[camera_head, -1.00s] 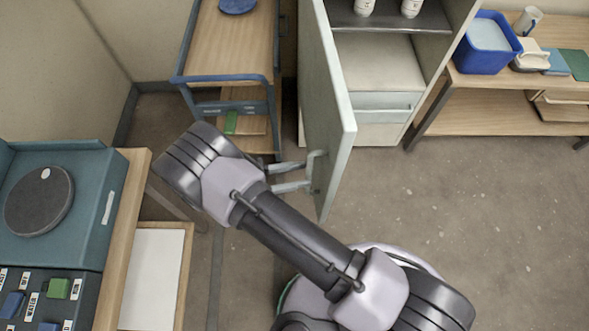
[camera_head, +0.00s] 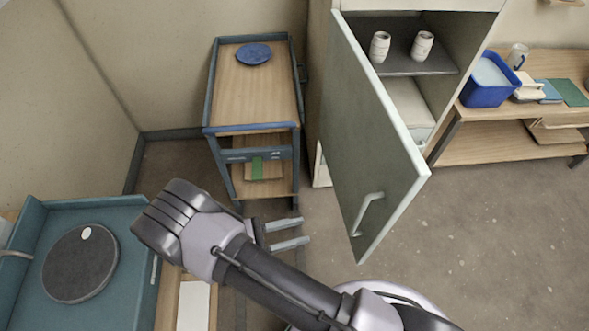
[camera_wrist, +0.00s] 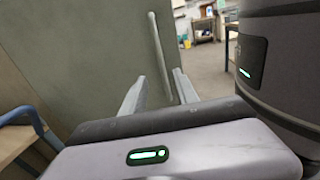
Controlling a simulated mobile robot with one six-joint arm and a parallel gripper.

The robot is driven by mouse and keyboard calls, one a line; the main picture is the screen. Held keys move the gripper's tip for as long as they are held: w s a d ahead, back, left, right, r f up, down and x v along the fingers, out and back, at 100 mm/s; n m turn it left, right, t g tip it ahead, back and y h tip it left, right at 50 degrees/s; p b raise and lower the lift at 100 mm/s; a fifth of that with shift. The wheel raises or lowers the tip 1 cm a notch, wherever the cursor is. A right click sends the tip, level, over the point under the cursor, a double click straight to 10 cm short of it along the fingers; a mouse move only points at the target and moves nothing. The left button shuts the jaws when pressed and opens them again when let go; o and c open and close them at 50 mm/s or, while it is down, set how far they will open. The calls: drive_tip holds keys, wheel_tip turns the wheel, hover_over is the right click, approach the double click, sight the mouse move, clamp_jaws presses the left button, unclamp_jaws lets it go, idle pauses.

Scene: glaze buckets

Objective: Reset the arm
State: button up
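My gripper (camera_head: 305,230) is open and empty, its two pale fingers apart and pointing right in the head view. It is left of the grey-green cabinet door (camera_head: 375,140), clear of the door's handle (camera_head: 368,213). The door stands ajar on the tall cabinet. In the wrist view my gripper (camera_wrist: 159,75) has its fingers spread, with the upright handle (camera_wrist: 160,55) showing beyond them on the door (camera_wrist: 100,55).
Two white cups (camera_head: 380,46) stand on the cabinet's shelf. A wooden cart (camera_head: 252,90) with a blue plate (camera_head: 254,53) is behind my gripper. A pottery wheel (camera_head: 80,264) is at left. A blue bucket (camera_head: 490,85) sits on the right bench. Floor at right is clear.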

drive_tip(key=s+d+r+m+y+b, duration=0.1)
drive_tip(key=d+r+m+y, duration=0.2)
drive_tip(key=r+m+y, duration=0.3)
drive_tip(key=s+d+r+m+y+b, duration=0.1)
drive_tip(key=d+r+m+y, duration=0.3)
drive_tip(key=r+m, duration=0.7)
drive_tip(key=s+d+r+m+y+b, duration=0.1)
drive_tip(key=s+d+r+m+y, duration=0.1)
drive_tip(key=r+m+y, duration=0.6)
wheel_tip(320, 180, up, 2)
drive_tip(key=shift+s+d+r+m+t+y, duration=0.1)
drive_tip(key=shift+s+d+m+t+y, duration=0.25)
drive_tip(key=shift+d+y, duration=0.4)
